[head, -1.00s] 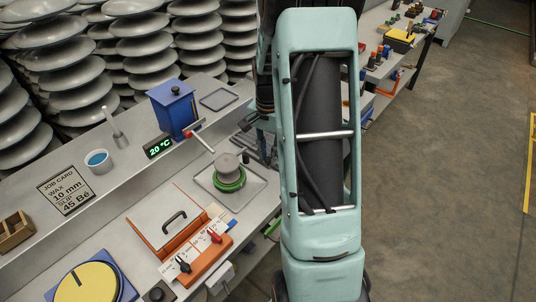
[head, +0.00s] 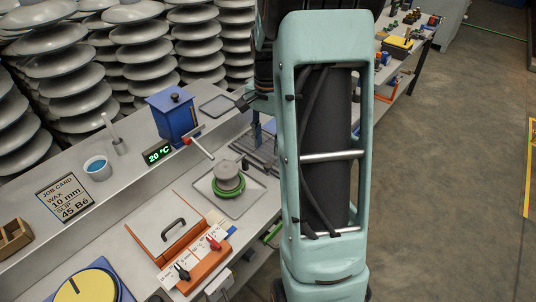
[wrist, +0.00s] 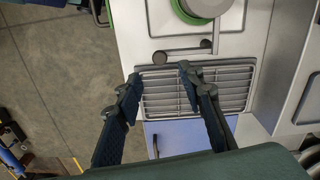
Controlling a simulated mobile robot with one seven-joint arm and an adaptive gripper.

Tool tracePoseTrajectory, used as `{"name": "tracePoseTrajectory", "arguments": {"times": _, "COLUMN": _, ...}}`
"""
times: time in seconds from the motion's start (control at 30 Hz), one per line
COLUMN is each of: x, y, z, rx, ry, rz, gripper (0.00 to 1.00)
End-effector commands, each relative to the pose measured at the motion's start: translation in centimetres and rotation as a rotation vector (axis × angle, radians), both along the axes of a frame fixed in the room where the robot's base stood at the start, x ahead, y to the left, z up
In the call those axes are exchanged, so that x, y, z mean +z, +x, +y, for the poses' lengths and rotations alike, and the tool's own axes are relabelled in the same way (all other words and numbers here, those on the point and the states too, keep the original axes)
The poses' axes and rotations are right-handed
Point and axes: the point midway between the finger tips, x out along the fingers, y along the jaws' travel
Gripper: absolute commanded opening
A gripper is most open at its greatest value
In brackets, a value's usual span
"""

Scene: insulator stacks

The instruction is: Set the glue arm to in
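A short grey bar with dark ends (wrist: 182,51) lies between the green-ringed stand and a slatted grille in the wrist view; it may be the glue arm, but no label shows. A thin lever with a red sleeve (head: 198,144) also sticks out from the blue box in the head view. My gripper (wrist: 160,74) is open and empty. Its fingertips are over the grille's edge, just below the bar in the wrist view, and I see no contact with it. In the head view my arm partly hides the gripper and grille.
The blue box (head: 173,114) stands on the raised shelf behind the 20 °C display (head: 158,152). The green-ringed stand (head: 228,183) sits on a tray beside the grille (wrist: 220,90). An orange switch panel (head: 198,262) is nearer. Open floor (head: 450,170) lies to the right.

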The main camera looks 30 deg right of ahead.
Motion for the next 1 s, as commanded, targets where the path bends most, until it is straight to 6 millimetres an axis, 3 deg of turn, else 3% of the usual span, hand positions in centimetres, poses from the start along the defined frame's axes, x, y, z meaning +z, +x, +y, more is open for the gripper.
{"name": "tracePoseTrajectory", "arguments": {"times": 0.1, "x": 2.3, "y": 0.1, "z": -0.1, "rx": 0.000, "ry": -0.002, "rz": -0.003, "gripper": 0.36}}
{"name": "tracePoseTrajectory", "arguments": {"times": 0.3, "x": 4.2, "y": 0.0, "z": -0.1, "rx": 0.000, "ry": -0.001, "rz": -0.001, "gripper": 0.36}}
{"name": "tracePoseTrajectory", "arguments": {"times": 1.0, "x": 4.7, "y": 0.5, "z": 0.5, "rx": 0.020, "ry": -0.011, "rz": -0.011, "gripper": 0.36}}
